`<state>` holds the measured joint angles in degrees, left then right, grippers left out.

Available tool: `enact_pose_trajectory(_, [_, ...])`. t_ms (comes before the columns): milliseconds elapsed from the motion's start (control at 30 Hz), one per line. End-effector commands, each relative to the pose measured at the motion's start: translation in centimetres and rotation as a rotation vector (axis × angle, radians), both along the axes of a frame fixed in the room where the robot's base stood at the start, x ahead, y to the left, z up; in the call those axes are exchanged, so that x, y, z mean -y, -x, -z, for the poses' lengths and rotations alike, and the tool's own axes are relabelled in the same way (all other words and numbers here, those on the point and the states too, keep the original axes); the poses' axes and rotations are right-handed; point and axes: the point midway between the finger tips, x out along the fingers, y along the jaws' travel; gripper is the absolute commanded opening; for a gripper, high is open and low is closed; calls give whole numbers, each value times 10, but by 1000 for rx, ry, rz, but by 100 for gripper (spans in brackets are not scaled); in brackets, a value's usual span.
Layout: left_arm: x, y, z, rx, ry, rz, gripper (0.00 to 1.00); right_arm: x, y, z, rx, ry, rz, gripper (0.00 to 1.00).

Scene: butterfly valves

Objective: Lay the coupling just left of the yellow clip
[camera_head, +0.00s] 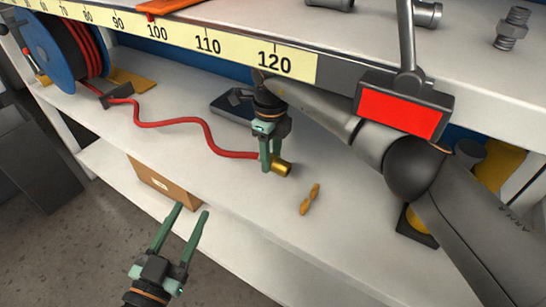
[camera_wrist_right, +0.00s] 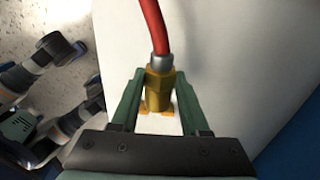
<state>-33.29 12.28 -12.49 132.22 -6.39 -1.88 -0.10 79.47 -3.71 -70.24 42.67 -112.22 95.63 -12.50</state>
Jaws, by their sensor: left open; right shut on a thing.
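The brass coupling (camera_head: 282,168) is on the end of a red hose (camera_head: 205,128). My right gripper (camera_head: 271,163) is shut on it, over the shelf. In the right wrist view the coupling (camera_wrist_right: 158,92) sits between the fingers (camera_wrist_right: 157,105), with the hose leading away at the top. The yellow clip (camera_head: 310,199) lies on the white shelf, to the right of and nearer than the coupling, apart from it in the head view. In the wrist view yellow bits show beside the coupling's lower end. My left gripper (camera_head: 192,214) is open and empty, in front of the shelf.
The hose runs from a blue reel (camera_head: 51,50) at the left. A dark flat object (camera_head: 230,108) lies behind my right gripper. An upper shelf with a yellow scale (camera_head: 207,45) and a red panel (camera_head: 400,107) overhang the area. A cardboard box (camera_head: 162,183) stands below.

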Motion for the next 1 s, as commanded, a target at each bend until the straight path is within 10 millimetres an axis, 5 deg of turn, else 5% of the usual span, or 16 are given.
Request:
enact_pose_trajectory(267, [0,1,-7,23,-4,6,50,-1,0,-1,1,0,-1,0])
enact_pose_trajectory(1000, [0,1,12,8,0,1,50,0,0,23,-1,1,0,0])
